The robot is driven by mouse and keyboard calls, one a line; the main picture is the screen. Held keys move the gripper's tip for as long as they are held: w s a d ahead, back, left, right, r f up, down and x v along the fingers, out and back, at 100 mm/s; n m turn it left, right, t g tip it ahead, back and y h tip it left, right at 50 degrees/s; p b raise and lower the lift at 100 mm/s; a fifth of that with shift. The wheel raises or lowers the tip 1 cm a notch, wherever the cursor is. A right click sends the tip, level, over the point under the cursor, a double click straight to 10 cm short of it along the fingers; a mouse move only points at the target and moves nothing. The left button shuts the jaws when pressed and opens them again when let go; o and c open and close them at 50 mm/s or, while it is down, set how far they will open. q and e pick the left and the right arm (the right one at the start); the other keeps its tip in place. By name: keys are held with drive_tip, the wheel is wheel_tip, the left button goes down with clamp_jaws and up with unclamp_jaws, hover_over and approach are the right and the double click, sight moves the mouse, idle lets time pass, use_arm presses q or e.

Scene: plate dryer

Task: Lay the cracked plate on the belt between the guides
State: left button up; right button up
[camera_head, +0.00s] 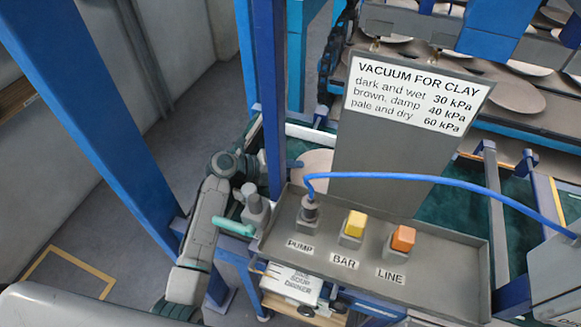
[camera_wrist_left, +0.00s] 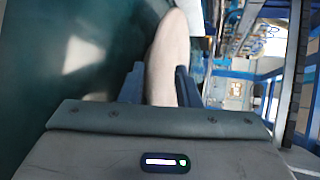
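A pale beige plate (camera_head: 317,168) shows in the head view behind the control panel, partly hidden by the panel and a blue post. My left gripper (camera_head: 296,165) reaches it from the left behind that post. In the left wrist view the plate (camera_wrist_left: 168,62) stands edge-on between the two fingers of my left gripper (camera_wrist_left: 160,80), which close on it from both sides. No crack can be made out. A dark green surface (camera_head: 450,222), which looks like the belt, shows beyond the panel. The guides cannot be told clearly. My right gripper is not in view.
The grey control panel (camera_head: 375,262) carries a pump fitting with a blue hose (camera_head: 440,180), a yellow button (camera_head: 354,224) and an orange button (camera_head: 403,238). A vacuum sign (camera_head: 415,95) stands behind it. Blue posts (camera_head: 268,90) rise near my left arm. Racks hold several plates (camera_head: 515,95).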

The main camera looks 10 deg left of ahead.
use_arm(q)
drive_tip(key=shift+r+p, duration=0.85)
drive_tip(key=shift+p, duration=0.15)
drive_tip(key=shift+s+a+f+b, duration=0.15)
drive_tip(key=shift+s+a+b, duration=0.05)
drive_tip(key=shift+a+b, duration=0.3)
drive_tip(key=shift+s+a+f+b, duration=0.2)
drive_tip(key=shift+a+b, duration=0.15)
drive_tip(key=shift+b, duration=0.15)
drive_tip(key=b+v, duration=0.1)
drive_tip(key=v, duration=0.3)
drive_tip(key=shift+a+r+b, duration=0.15)
drive_tip(key=shift+r+b, duration=0.05)
drive_tip(key=shift+b, duration=0.15)
drive_tip(key=shift+s+a+r, duration=0.3)
drive_tip(key=shift+a+r, duration=0.05)
drive_tip(key=shift+a, duration=0.1)
drive_tip(key=shift+r, duration=0.1)
